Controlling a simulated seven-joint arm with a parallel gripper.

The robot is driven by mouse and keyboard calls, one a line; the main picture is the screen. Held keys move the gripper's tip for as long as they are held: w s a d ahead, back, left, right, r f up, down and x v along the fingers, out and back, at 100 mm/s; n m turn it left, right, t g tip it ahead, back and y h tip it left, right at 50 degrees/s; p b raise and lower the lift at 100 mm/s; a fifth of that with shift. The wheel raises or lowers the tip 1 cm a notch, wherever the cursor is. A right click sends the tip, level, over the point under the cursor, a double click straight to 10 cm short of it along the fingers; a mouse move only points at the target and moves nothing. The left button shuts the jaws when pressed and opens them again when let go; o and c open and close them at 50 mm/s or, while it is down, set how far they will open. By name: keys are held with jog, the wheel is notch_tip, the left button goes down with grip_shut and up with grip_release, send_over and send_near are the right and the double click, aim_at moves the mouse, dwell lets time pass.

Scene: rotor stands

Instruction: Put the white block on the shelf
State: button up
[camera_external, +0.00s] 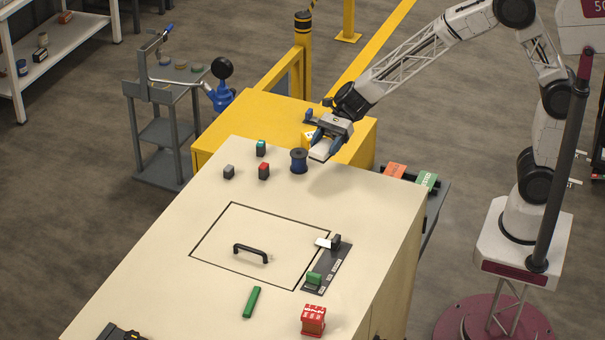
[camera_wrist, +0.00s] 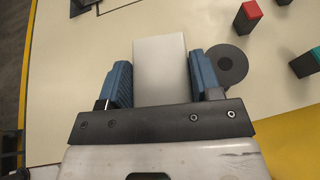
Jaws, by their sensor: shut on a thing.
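A white block (camera_external: 320,151) is held between the blue fingers of my gripper (camera_external: 326,142), above the far end of the cream table. In the wrist view, the white block (camera_wrist: 161,70) sits between the two blue fingers of my gripper (camera_wrist: 161,82), which touch its sides. A shelf (camera_external: 58,45) with light boards stands at the far upper left of the external view. It bears several small items.
A dark blue spool (camera_external: 299,161) stands just left of my gripper. Small red-topped (camera_external: 264,171), teal-topped (camera_external: 261,148) and grey (camera_external: 229,172) blocks stand nearby. A yellow cabinet (camera_external: 232,125) adjoins the table. A grey cart (camera_external: 165,130) and yellow post (camera_external: 303,60) stand behind.

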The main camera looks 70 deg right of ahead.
jog(key=w+d+m+t, duration=0.1)
jog(key=w+d, duration=0.1)
jog(key=w, duration=0.3)
jog(key=w+d+m+t+h, duration=0.1)
jog(key=w+d, duration=0.1)
jog(key=w, duration=0.3)
jog(key=w+d+m+t, duration=0.1)
jog(key=w+d+t, duration=0.1)
jog(key=w, duration=0.3)
jog(key=shift+f+m+h, duration=0.3)
jog(key=shift+f+m, duration=0.05)
jog(key=shift+m, duration=0.05)
jog(key=w+d+f+m+t+h, duration=0.2)
jog(key=w+d, duration=0.3)
jog(key=w, duration=0.2)
jog(key=w+d+f+m+t+h, duration=0.2)
jog(key=w+d+m, duration=0.1)
jog(key=w+d, duration=0.3)
jog(key=m+t+h, duration=0.3)
jog(key=m+h, duration=0.4)
send_over(263, 110)
jog(key=f, duration=0.8)
jog(key=a+f, duration=0.1)
jog(key=f, duration=0.3)
jog(key=shift+s, duration=0.1)
jog(key=shift+d+f+h, duration=0.4)
jog(key=shift+d, duration=0.15)
jog(key=shift+r, duration=0.3)
